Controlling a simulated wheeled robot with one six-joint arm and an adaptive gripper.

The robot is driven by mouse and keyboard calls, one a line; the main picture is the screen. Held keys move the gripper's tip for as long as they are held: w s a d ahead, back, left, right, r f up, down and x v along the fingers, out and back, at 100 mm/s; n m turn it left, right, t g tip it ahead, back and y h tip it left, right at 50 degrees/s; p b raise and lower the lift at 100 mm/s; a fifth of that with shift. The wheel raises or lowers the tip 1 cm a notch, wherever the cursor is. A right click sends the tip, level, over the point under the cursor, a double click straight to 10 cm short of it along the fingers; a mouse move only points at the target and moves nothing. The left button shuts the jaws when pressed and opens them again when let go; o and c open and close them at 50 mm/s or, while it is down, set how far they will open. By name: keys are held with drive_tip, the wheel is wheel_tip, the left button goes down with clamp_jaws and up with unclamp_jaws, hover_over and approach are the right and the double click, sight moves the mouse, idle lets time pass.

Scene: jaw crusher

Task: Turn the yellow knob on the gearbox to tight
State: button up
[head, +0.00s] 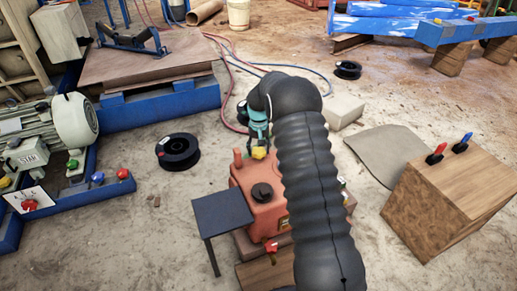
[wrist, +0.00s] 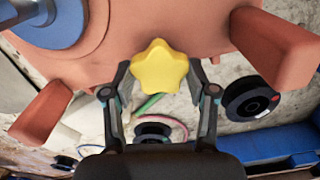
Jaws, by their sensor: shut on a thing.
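The orange-red gearbox (head: 243,178) stands in the middle of the head view, partly hidden behind my black arm. The yellow knob (head: 259,153) shows small at its far upper edge. In the wrist view the knob (wrist: 160,68) is star-shaped with rounded lobes and sits against the gearbox body (wrist: 205,25). My gripper (wrist: 160,78) has one finger on each side of the knob and is shut on it. In the head view my gripper (head: 258,130) reaches the knob from the far side. I see no tight mark.
A small dark table (head: 222,210) stands close left of the gearbox. A wooden block with red and blue handles (head: 450,195) is at right. A black spool (head: 178,151) lies on the floor at left. Orange lugs (wrist: 275,45) flank the knob.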

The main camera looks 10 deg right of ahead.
sight(258, 151)
drive_tip(key=shift+m, duration=1.3)
drive_tip(key=shift+f+m, duration=0.1)
drive_tip(key=shift+m, duration=0.2)
drive_tip(key=o, duration=1.1)
drive_tip(key=shift+o, duration=0.2)
wheel_tip(258, 151, up, 12)
